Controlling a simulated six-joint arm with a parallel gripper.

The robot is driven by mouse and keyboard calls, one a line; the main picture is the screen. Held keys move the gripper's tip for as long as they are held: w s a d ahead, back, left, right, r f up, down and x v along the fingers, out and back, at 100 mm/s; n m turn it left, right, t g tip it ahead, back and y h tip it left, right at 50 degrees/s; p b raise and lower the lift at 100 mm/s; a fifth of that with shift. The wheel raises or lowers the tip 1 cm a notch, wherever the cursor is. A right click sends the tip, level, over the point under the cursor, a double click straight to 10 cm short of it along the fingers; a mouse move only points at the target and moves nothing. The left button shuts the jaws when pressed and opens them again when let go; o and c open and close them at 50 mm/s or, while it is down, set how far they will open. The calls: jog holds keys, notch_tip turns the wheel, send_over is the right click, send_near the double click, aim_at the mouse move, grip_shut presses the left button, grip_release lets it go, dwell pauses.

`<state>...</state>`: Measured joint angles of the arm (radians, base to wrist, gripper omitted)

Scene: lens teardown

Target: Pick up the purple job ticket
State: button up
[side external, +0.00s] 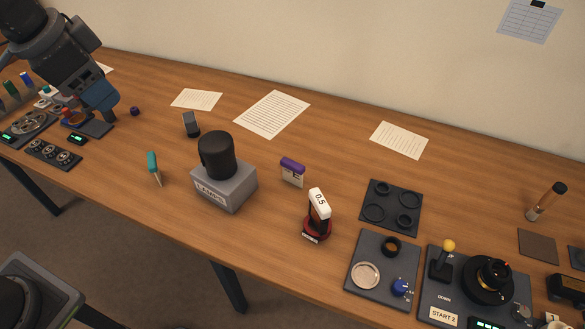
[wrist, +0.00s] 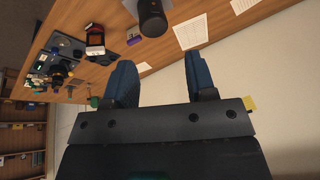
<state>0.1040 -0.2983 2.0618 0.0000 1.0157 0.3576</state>
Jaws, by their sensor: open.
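The purple job ticket (side external: 292,171) is a small card with a purple top band and a pale printed lower part. It stands near the middle of the table in the side view, right of a grey block with a black knob. My gripper (side external: 104,108) is at the far left of the side view, well away from the ticket. In the wrist view my gripper (wrist: 162,72) has its two blue fingers apart with nothing between them.
The grey block with the black knob (side external: 223,183) stands between my gripper and the ticket. A red-based stand with a white 0.5 label (side external: 318,213) is just in front of the ticket. A teal-topped card (side external: 153,168) stands left of the block. Paper sheets (side external: 272,114) lie behind.

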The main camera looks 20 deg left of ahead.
jog(key=w+d+f+m+g, duration=0.1)
jog(key=w+d+m, duration=0.4)
jog(key=w, duration=0.5)
jog(key=m+g, duration=0.3)
jog(key=m, duration=0.7)
send_over(289, 161)
notch_tip(289, 161, down, 17)
jog(key=f, duration=0.7)
jog(key=shift+w+a+f, duration=0.25)
jog(key=shift+a+f, duration=0.05)
jog(key=shift+f, duration=0.1)
jog(key=shift+s+d+f, duration=0.15)
jog(key=shift+f, duration=1.35)
jog(key=shift+s+d+f, duration=0.1)
jog(key=shift+d+f, duration=0.05)
jog(key=shift+f, duration=1.3)
grip_shut()
